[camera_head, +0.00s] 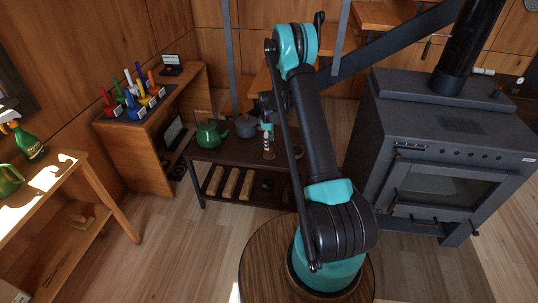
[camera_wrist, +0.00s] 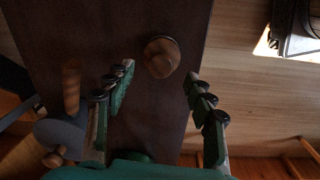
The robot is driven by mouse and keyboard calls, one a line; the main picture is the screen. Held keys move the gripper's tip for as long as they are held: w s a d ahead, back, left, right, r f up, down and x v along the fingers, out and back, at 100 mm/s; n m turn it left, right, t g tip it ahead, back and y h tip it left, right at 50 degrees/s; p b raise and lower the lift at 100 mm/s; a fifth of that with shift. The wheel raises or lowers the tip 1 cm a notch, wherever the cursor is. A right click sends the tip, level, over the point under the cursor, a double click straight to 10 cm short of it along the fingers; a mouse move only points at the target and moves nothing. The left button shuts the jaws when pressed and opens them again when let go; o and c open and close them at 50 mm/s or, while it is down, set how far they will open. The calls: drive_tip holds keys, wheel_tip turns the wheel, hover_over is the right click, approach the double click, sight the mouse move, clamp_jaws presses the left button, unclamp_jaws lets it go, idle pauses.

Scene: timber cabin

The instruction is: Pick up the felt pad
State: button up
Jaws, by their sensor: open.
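My gripper (camera_wrist: 160,80) is open and empty, pointing down over a dark low table (camera_wrist: 120,25). In the wrist view a small round brown object (camera_wrist: 161,58) lies on the table, just beyond and between the fingertips. It is too dark to tell whether this is the felt pad; I cannot make out a felt pad for sure in either view. In the head view my gripper is small and partly hidden by my arm, above the right part of the low table (camera_head: 225,156).
A green kettle (camera_head: 208,135) and a grey pot (camera_head: 245,126) stand on the low table; the pot (camera_wrist: 62,135) is close to my left finger in the wrist view. Logs (camera_head: 231,184) lie on the shelf below. A black stove (camera_head: 440,130) stands to the right.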

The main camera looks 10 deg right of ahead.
sight(269, 152)
wheel_tip(269, 152, down, 5)
drive_tip(key=shift+f, duration=0.1)
drive_tip(key=shift+c, duration=0.2)
clamp_jaws()
